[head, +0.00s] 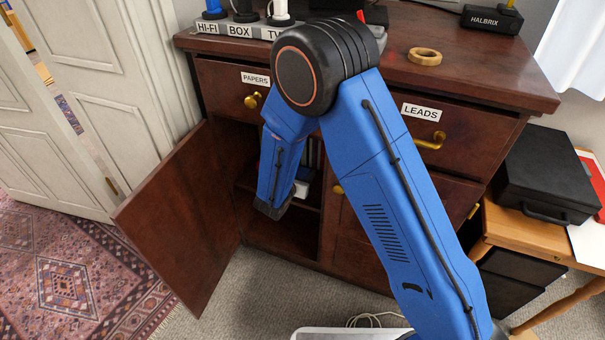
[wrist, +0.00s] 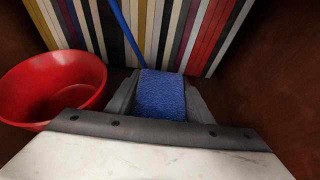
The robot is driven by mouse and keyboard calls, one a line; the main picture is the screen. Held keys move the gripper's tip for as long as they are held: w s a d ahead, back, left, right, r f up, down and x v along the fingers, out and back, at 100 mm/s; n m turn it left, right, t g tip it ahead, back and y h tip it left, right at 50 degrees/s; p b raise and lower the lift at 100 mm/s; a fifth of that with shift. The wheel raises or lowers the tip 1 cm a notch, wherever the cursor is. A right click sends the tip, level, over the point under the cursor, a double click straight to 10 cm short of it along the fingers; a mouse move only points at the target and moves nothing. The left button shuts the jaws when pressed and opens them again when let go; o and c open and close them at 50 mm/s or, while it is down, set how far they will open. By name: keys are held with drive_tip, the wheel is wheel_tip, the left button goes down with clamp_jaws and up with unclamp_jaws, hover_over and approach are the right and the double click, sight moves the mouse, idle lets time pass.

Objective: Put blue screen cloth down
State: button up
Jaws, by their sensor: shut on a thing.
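The blue screen cloth (wrist: 160,95) shows in the wrist view as a folded, textured blue block. My gripper (wrist: 160,92) is shut on it, with a grey finger on each side. The cloth is inside the cupboard, in front of a row of upright coloured spines. I cannot tell whether its underside touches the cupboard floor. In the head view my blue arm reaches into the open cupboard, and the cloth and fingertips are hidden.
A red bowl (wrist: 52,88) stands just left of my gripper. Upright spines (wrist: 185,35) fill the back, with a thin blue rod (wrist: 130,35) leaning there. Dark wooden walls are close on both sides. The cupboard door (head: 185,220) stands open to the left.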

drive_tip(key=shift+f, duration=0.1)
drive_tip(key=o, duration=0.8)
drive_tip(key=shift+o, duration=0.2)
drive_tip(key=shift+s+a+r, duration=0.15)
drive_tip(key=shift+s+r, duration=0.1)
drive_tip(key=v, duration=1.1)
drive_tip(key=shift+s+r, duration=0.15)
drive_tip(key=shift+s+a, duration=0.1)
